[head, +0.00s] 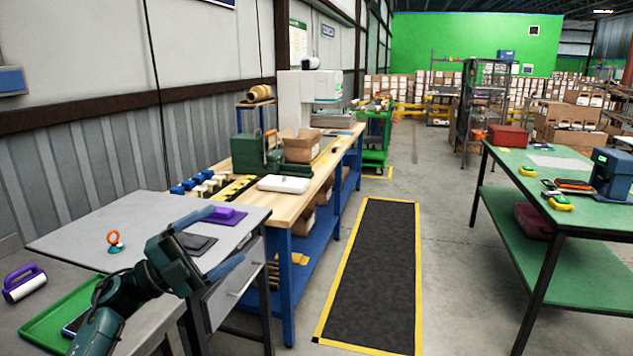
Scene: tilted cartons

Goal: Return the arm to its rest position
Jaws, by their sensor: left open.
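My left arm comes in from the lower left of the head view. My left gripper (214,240) is open, with nothing between its fingers. It is above the right edge of the grey table (75,240). One finger passes in front of the table top near a dark flat pad (196,243) and a purple block (226,217). Whether the gripper touches anything below it cannot be told. My right arm and gripper are not in view.
An orange ringed item (114,241) stands on the grey table. A wooden workbench (292,208) lies beyond. The black floor mat (375,275) is clear; a green table (560,213) stands right.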

